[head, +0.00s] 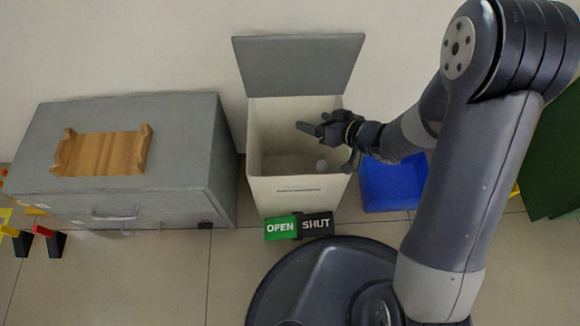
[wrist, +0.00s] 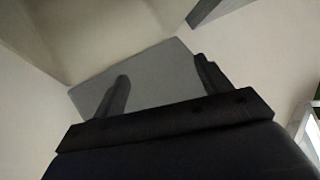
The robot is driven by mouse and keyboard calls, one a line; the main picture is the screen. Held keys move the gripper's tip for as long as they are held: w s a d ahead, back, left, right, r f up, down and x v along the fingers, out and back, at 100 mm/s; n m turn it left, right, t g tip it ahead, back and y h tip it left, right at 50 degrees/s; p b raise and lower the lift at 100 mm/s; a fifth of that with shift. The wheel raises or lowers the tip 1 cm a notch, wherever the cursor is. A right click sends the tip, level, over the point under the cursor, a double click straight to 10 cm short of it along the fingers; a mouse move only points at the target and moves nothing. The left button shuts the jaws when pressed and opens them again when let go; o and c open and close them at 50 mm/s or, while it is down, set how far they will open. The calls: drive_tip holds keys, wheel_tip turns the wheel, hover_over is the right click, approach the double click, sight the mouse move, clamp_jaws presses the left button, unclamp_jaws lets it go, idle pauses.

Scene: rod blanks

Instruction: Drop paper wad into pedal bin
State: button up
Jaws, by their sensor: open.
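The pedal bin (head: 262,190) is a tall cream box against the wall, with its grey lid (head: 300,66) standing up open. The paper wad (head: 321,164) shows as a small pale ball inside the bin, low and to the right. My gripper (head: 305,130) is over the bin's opening at the right side, open and empty, apart from the wad. In the wrist view my two fingers (wrist: 162,90) are spread with nothing between them, and the grey lid (wrist: 150,75) is behind them. The green OPEN pedal (head: 280,227) and dark SHUT pedal (head: 316,224) are at the bin's foot.
A grey drawer cabinet (head: 190,150) with a wooden tray (head: 103,153) on top stands left of the bin. A blue container (head: 390,188) is on the floor to the right. A dark green object (head: 553,160) is at the far right. Some tiled floor (head: 150,280) is clear in front.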

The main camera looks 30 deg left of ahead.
drive_tip(key=p+v, duration=0.1)
drive_tip(key=v, duration=0.4)
drive_tip(key=shift+s+d+r, duration=0.15)
drive_tip(key=shift+d+r, duration=0.1)
drive_tip(key=shift+d, duration=0.05)
drive_tip(key=b+x, duration=0.4)
drive_tip(key=x, duration=0.7)
drive_tip(key=shift+d+r+p, duration=0.1)
drive_tip(key=shift+r+p, duration=1.9)
drive_tip(key=shift+p, duration=0.3)
